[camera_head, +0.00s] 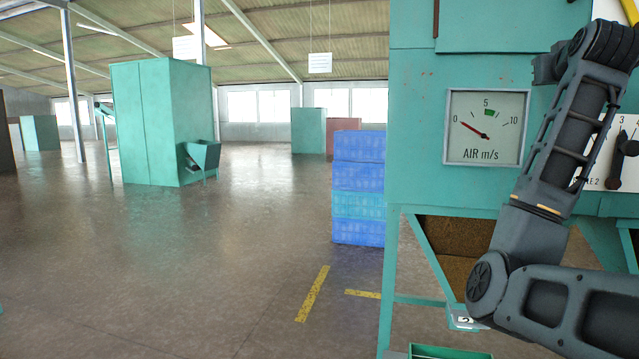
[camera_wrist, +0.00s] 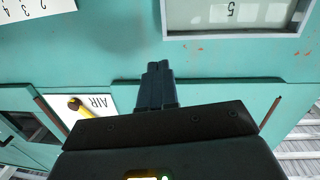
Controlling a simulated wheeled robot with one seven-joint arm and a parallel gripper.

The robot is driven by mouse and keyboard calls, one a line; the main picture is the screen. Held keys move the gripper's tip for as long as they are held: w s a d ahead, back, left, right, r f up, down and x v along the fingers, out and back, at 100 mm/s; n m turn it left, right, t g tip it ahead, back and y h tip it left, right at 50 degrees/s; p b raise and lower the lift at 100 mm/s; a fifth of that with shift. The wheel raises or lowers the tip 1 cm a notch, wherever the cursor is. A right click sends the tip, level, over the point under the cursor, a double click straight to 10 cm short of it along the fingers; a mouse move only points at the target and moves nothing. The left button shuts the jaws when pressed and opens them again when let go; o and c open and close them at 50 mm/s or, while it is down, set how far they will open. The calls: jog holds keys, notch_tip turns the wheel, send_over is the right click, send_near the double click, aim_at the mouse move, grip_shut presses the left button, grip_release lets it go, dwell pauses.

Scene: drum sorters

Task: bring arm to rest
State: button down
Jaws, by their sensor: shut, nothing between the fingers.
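My arm (camera_head: 560,150) is folded up in front of the green sorter machine (camera_head: 460,75) at the right of the head view. My gripper (camera_wrist: 158,78) shows in the wrist view with its two dark fingers together and nothing between them. The fingers stand out against the machine's green front. I cannot tell whether they touch it. I cannot clearly make out the fingers in the head view.
The machine carries an air gauge (camera_head: 487,127), its red needle near 0, and a numbered dial (camera_head: 617,152) partly behind my arm. A yellow lever (camera_wrist: 76,104) lies by an AIR label. Blue crates (camera_head: 358,177) stand left of the machine. Open floor (camera_head: 200,260) lies left.

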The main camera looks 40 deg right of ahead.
jog(key=w+a+f+n+t+y, duration=0.1)
jog(key=w+a+f, duration=0.25)
jog(key=f, duration=0.45)
jog(key=w+a+f+n, duration=0.1)
jog(key=w+a+f, duration=0.25)
jog(key=f, duration=0.35)
jog(key=w+a+f+n+t+y, duration=0.1)
jog(key=w+a+f, duration=0.25)
jog(key=f, duration=0.45)
jog(key=a+f+n+t+y, duration=0.3)
jog(key=a+f+n+y, duration=0.15)
jog(key=a+f, duration=1.45)
jog(key=s+a+f+n+t+y, duration=0.1)
jog(key=s+a+f+y, duration=0.1)
jog(key=s+a+f, duration=0.35)
jog(key=s+a+f+n+t+y, duration=0.1)
jog(key=s+a+f+n+y, duration=0.15)
jog(key=s+a, duration=0.6)
jog(key=s+a+r+y, duration=0.1)
jog(key=s+a+y, duration=0.3)
jog(key=s+a, duration=1)
jog(key=shift+v, duration=0.85)
